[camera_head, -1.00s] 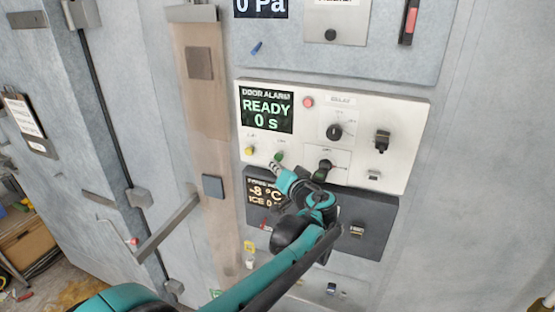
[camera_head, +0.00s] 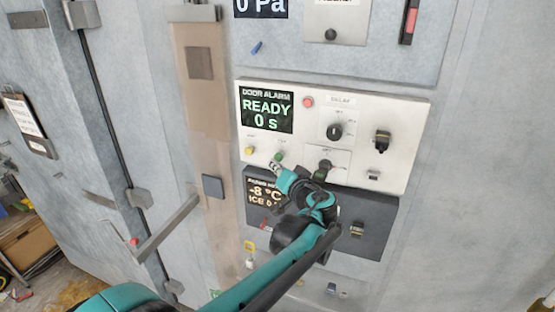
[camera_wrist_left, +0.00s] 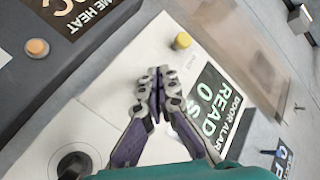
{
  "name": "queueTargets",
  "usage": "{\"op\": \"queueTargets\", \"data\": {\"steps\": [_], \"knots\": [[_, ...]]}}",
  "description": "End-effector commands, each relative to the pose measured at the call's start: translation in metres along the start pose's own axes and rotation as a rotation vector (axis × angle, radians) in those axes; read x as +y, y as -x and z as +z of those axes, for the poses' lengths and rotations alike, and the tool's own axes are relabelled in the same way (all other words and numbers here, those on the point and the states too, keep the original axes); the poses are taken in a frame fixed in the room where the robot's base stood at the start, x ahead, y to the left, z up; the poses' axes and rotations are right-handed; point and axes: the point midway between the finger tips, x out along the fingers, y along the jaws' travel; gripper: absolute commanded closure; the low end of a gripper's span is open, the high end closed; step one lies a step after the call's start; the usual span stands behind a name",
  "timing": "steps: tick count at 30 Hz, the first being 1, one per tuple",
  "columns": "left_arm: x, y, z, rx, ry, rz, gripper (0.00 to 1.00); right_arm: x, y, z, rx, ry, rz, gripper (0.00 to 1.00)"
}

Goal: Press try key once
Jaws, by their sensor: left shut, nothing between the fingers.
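The white door alarm panel (camera_head: 395,110) carries a lit display (camera_head: 266,108) reading READY, 0 s. Below the display are a yellow button (camera_head: 249,150) and a green button (camera_head: 278,157); their small labels are unreadable, so I cannot tell which is the try key. My left gripper (camera_head: 275,168) is shut and empty, its tips just below the green button; I cannot tell if they touch it. In the left wrist view the closed fingers (camera_wrist_left: 155,82) point at the panel, with the yellow button (camera_wrist_left: 183,40) beside them and the green button hidden.
The panel also has a red lamp (camera_head: 308,102), a delay knob (camera_head: 334,131), a lower dark knob (camera_head: 325,165) close to my gripper and a dark switch (camera_head: 382,140). A dark frame-heat panel (camera_head: 375,215) sits below, partly covered by my arm.

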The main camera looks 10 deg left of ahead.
Motion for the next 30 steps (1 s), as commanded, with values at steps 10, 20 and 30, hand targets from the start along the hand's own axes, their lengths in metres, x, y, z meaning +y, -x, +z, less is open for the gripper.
{"op": "queueTargets", "data": {"steps": [10,20,30], "knots": [[0.0037,-0.0053,-0.0039,0.000,0.000,0.000,1.00,0.0000,-0.0014,0.0010,0.000,0.000,0.000,0.60],[0.0041,-0.0059,-0.0043,0.000,0.000,0.000,1.00,0.0000,-0.0016,0.0011,0.000,0.000,0.000,0.60],[0.0061,-0.0087,-0.0064,0.000,0.000,0.000,1.00,0.0000,-0.0021,0.0015,0.000,0.000,0.000,0.60]]}}
